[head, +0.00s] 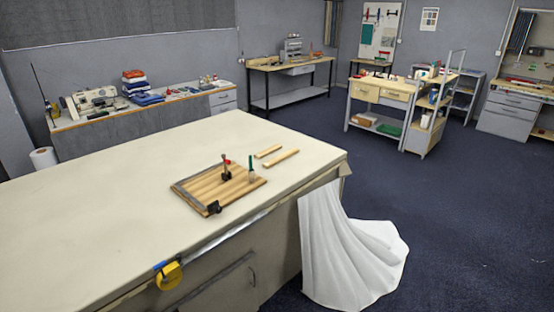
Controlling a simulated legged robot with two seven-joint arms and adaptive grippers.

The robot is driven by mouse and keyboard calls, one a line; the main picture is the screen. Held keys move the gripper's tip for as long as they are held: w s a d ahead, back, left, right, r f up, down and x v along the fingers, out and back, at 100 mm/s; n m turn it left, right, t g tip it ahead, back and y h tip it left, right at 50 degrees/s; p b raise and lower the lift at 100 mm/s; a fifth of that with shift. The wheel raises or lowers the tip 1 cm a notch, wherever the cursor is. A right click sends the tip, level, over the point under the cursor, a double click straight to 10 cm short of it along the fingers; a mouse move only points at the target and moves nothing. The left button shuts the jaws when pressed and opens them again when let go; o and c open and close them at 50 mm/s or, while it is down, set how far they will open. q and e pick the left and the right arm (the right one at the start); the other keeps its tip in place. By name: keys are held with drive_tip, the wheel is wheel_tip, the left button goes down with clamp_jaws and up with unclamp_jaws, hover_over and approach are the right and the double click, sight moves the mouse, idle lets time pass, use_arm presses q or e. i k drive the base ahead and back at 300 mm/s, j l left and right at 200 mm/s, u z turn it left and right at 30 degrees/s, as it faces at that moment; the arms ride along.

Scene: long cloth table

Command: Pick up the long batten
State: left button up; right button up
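Two pale wooden battens lie flat on the cloth-covered table (110,200), near its right end. The long batten (282,158) is the nearer one and lies at a slant. The short batten (268,152) lies just behind it, roughly parallel and apart from it. Both are behind and to the right of a striped wooden board (225,188). Nothing covers the long batten. Neither of my grippers shows in the head view.
A yellow tape measure (170,276) hangs at the front edge. The table's left part is clear.

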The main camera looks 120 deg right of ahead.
sight(269, 164)
drive_tip(key=z, duration=3.95)
drive_tip(key=i+l+z, duration=0.2)
drive_tip(key=i, duration=0.2)
drive_tip(key=k+j, duration=0.05)
